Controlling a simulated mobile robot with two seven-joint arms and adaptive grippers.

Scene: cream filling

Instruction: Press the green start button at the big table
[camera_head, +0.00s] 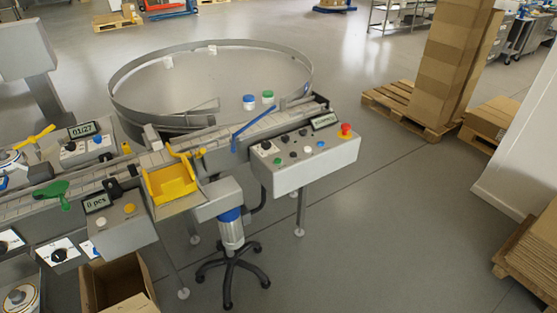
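The big round table (185,72) with a raised metal rim stands at the back left. A grey control box (311,170) on legs stands in front of its right side, beside the conveyor. Its sloped top has a small display (325,120), a red mushroom button on a yellow base (345,131), a blue button (321,144) and several dark knobs. Neither of my grippers is in view.
A conveyor (110,175) runs from the left to the box, with a yellow chute (171,183). A wheeled stand (232,255) and an open carton (118,284) are in front. Pallets with cartons (455,65) stand right. The floor (390,240) right of the box is clear.

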